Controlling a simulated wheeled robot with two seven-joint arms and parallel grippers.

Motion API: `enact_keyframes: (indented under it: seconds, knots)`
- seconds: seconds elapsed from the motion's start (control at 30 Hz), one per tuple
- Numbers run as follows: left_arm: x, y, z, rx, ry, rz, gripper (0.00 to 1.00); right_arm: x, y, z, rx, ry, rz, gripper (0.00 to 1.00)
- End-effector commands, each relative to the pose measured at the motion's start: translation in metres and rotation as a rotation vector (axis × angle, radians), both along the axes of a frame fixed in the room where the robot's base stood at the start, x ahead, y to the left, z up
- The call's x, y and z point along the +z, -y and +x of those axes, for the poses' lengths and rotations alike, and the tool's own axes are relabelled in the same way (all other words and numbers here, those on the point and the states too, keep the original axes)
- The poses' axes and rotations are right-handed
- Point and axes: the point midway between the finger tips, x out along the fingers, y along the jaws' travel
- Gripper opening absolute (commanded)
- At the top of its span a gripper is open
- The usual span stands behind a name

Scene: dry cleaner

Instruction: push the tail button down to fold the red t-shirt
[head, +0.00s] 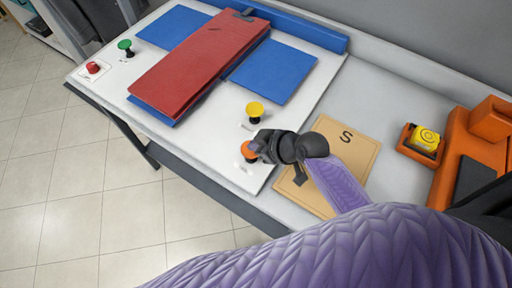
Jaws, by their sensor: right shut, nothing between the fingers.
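The red t-shirt (200,62) lies as a narrow folded strip along the middle of a folding board with blue panels (272,71). Four push buttons stand on the white top: red (93,67), green (125,47), yellow (255,110) and orange (247,150). Their labels are too small to read, so I cannot tell which is the tail button. My right gripper (258,147) is shut and empty, with its tips at the orange button and partly covering it. I cannot tell whether they press it. My left gripper is not in view.
A brown envelope marked S (352,139) lies right of the board, partly under my right arm. A yellow tape roll (425,138) in an orange holder and an orange machine (468,140) stand at the right. A blue rail (300,30) runs along the back. Tiled floor is in front.

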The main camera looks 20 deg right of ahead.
Motion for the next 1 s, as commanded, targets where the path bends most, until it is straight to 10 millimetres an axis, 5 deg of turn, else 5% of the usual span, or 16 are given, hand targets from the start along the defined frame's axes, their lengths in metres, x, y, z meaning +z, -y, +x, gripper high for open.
enact_keyframes:
  seconds: [0.5, 0.8, 1.0]
  knots:
    - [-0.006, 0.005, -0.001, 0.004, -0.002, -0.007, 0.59, -0.012, 0.000, 0.001, -0.001, 0.001, 0.000, 0.00]
    - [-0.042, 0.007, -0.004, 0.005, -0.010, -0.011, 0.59, -0.060, 0.000, 0.000, 0.001, -0.003, -0.001, 0.00]
    - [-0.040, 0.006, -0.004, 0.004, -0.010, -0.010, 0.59, -0.059, 0.000, -0.001, 0.001, -0.006, -0.002, 0.00]
